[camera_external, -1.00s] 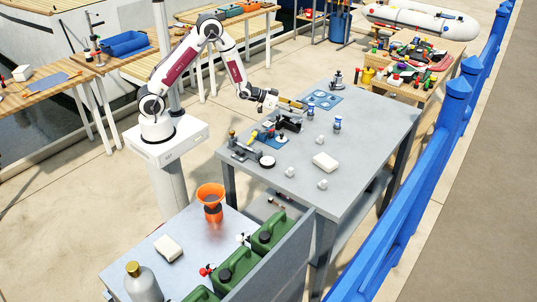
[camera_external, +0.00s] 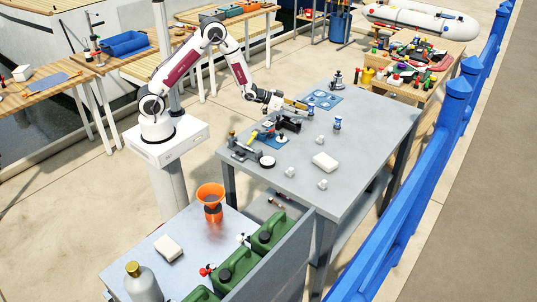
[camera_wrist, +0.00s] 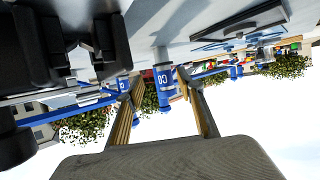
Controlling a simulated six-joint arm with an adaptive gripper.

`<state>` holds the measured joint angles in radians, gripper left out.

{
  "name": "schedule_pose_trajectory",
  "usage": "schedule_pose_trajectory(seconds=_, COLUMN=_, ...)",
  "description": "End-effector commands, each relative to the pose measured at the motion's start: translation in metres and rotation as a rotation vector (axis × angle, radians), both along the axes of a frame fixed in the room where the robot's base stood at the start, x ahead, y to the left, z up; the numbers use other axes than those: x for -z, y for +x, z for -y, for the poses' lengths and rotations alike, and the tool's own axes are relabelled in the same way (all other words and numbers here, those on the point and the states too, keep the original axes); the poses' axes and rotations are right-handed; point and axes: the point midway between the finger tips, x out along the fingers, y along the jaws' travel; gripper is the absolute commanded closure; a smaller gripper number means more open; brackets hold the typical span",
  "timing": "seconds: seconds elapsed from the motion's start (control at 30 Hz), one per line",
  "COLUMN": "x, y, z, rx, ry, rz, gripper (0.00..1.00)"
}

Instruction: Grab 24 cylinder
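My gripper (camera_external: 303,104) is open and roughly level, above the left part of the grey table. Its two fingers also show in the wrist view (camera_wrist: 164,92), with nothing held. A blue and white cylinder (camera_wrist: 164,84) appears between the fingertips there, some way beyond them; that view is upside down. Its label looks like "CO" or "03", and I cannot make out a 24. A blue and white cylinder (camera_external: 337,124) stands on the table to the right of my gripper. A second blue labelled cylinder (camera_wrist: 123,87) shows behind the left finger.
A dark fixture (camera_external: 288,122) lies just below my gripper and fills the left of the wrist view. A blue plate with round recesses (camera_external: 322,98) lies behind. A white block (camera_external: 325,162) and several small white pieces (camera_external: 290,171) lie toward the front.

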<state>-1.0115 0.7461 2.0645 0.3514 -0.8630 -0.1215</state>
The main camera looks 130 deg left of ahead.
Motion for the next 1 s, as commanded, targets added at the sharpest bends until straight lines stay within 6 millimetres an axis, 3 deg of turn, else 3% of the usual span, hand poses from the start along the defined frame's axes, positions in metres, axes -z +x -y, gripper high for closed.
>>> schedule_pose_trajectory(seconds=0.27, x=0.001, y=0.003, z=-0.004, rx=0.0, ry=0.001, rz=0.001, gripper=0.62)
schedule_pose_trajectory(seconds=0.7, x=0.012, y=0.025, z=-0.031, rx=0.001, ry=0.0, rz=0.0, gripper=0.62)
schedule_pose_trajectory(seconds=1.0, x=0.016, y=0.032, z=-0.039, rx=0.0, ry=0.0, rz=0.0, gripper=0.62)
